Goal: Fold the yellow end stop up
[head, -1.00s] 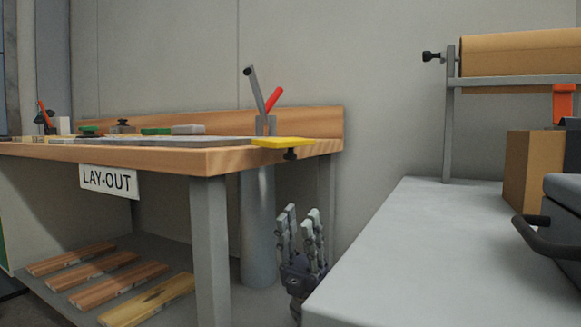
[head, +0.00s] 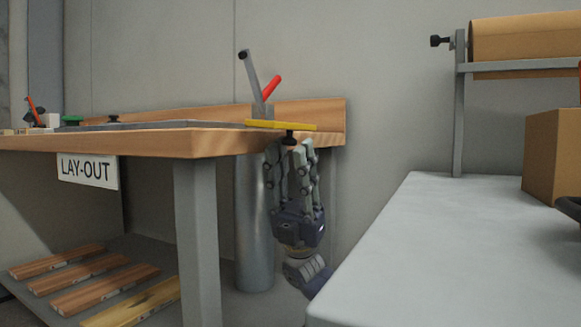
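The yellow end stop (head: 281,125) is a flat bar lying level at the right end of the wooden lay-out bench (head: 215,142). A black knob (head: 290,138) hangs under it. My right gripper (head: 288,154) points upward just below the end stop, past the bench's end. Its fingers are apart, with the knob above the gap between them. I cannot tell whether a fingertip touches the bar or knob. My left gripper is out of view.
A grey post with a grey lever (head: 249,70) and a red handle (head: 272,88) stands behind the end stop. A grey table (head: 430,240) is at the right, with a cardboard box (head: 551,150). Wooden boards (head: 105,290) lie on the lower shelf.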

